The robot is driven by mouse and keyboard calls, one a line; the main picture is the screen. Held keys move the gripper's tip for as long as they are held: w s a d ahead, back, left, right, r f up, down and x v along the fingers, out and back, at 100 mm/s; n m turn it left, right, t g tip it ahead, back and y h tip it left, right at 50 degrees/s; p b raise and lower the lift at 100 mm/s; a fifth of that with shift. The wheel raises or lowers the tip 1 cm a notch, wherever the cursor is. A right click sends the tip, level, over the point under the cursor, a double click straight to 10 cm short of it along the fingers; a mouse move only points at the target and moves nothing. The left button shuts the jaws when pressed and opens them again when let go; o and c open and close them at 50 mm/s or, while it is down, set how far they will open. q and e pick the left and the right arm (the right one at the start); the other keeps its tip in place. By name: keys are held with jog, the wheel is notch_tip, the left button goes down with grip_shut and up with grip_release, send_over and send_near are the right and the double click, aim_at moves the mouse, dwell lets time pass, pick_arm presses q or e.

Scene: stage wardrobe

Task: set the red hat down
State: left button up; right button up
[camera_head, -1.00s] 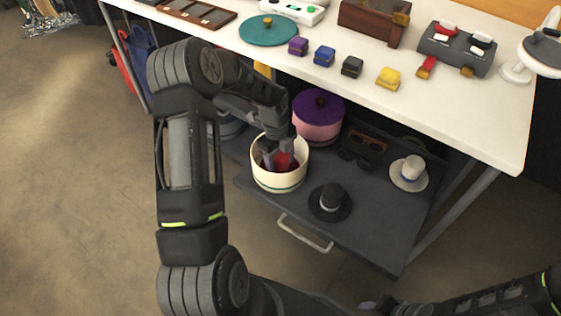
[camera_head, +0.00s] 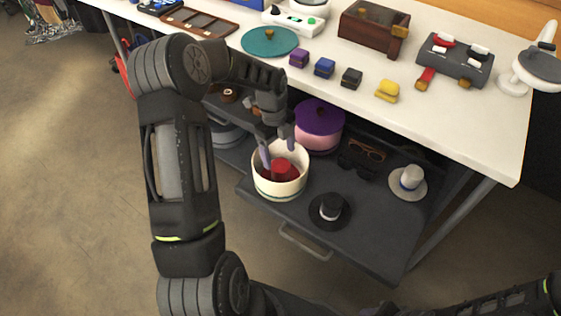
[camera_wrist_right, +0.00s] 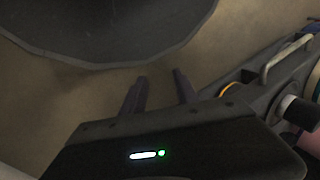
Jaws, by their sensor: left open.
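The red hat (camera_head: 281,167) sits inside a round cream box (camera_head: 279,190) on the pulled-out dark drawer shelf (camera_head: 375,230).
A black hat (camera_head: 330,209) and a grey hat (camera_head: 408,183) stand on the shelf. A pink box with a purple lid (camera_head: 319,120) and dark glasses (camera_head: 357,166) are behind. The white tabletop (camera_head: 450,125) overhangs, carrying a teal disc (camera_head: 270,41) and several small coloured blocks.

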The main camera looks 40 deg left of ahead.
aim_at(278, 162)
pick_arm(q)
jog(key=shift+a+r, duration=0.2)
jog(key=shift+r, duration=1.6)
